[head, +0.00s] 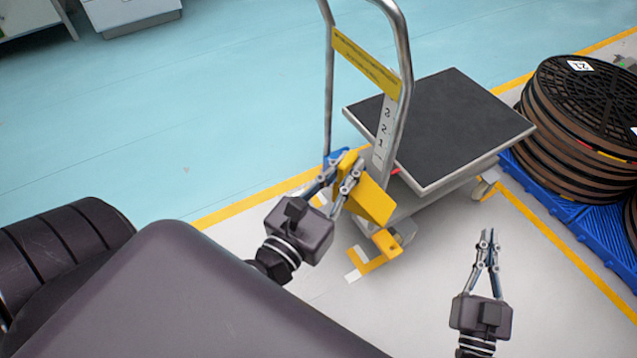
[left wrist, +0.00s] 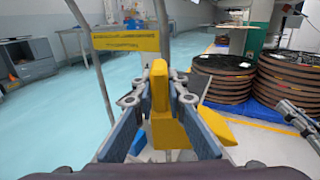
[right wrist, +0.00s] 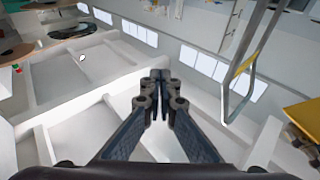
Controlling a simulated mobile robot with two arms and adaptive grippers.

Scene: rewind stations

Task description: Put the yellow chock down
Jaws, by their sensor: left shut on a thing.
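The yellow chock (head: 372,199) is in my left gripper (head: 340,180), in front of the trolley's handle end. In the left wrist view the chock (left wrist: 160,88) stands upright between the two fingers, which press on it from both sides. It is in the air, apart from the floor as far as I can tell. My right gripper (head: 487,240) is over the pale floor to the right, empty, with its fingertips together. In the right wrist view the fingertips (right wrist: 160,76) also meet with nothing between them.
The trolley (head: 455,125) has a dark deck and a tall metal handle (head: 405,60) close to my left gripper. A yellow angled piece (head: 375,262) is low by its wheel. Stacked reels (head: 585,110) stand on a blue pallet (head: 560,185) at right.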

